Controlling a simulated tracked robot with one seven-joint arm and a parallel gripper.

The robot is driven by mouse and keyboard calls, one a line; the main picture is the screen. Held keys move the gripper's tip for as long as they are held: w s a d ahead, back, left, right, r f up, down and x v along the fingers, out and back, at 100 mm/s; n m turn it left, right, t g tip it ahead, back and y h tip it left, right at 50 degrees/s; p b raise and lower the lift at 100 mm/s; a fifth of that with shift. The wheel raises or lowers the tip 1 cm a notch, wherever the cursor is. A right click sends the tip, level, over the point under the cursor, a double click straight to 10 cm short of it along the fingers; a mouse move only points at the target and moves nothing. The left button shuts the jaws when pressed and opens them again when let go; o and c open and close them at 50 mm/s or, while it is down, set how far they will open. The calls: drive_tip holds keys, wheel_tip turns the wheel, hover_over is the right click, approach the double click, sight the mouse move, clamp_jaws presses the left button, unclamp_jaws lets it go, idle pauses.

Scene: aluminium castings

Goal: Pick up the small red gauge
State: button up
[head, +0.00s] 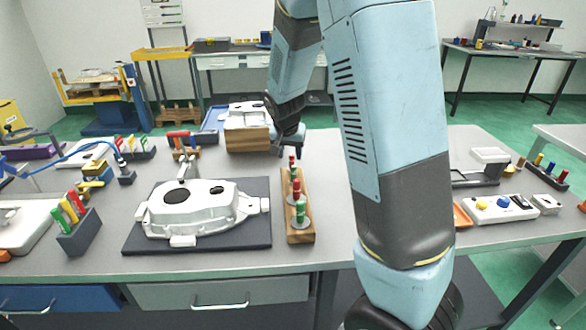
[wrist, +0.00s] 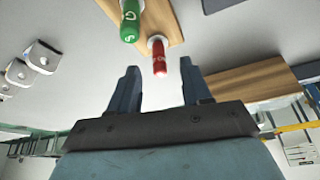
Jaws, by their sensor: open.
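A wooden rack (head: 302,237) stands on the table right of the dark mat and holds upright red and green gauges. The small red gauge (head: 292,163) is at the rack's far end in the head view. In the wrist view a red gauge (wrist: 158,55) with pale lettering stands in a white collar near the rack's end, beside a green gauge (wrist: 130,22). My gripper (wrist: 160,88) is open and empty, with the red gauge ahead of the gap between its fingers, apart from both. In the head view my gripper (head: 290,147) is low, just beyond the rack's far end.
A white casting (head: 205,205) lies on a dark mat (head: 140,238) left of the rack. A wooden block (head: 248,140) with a pale casting on it stands behind, close to my gripper. My own arm hides the table right of the rack.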

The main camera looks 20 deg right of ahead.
sight(291, 157)
drive_tip(key=shift+x, duration=2.95)
drive_tip(key=shift+w+d+r, duration=0.1)
drive_tip(key=shift+d+r, duration=0.05)
clamp_jaws()
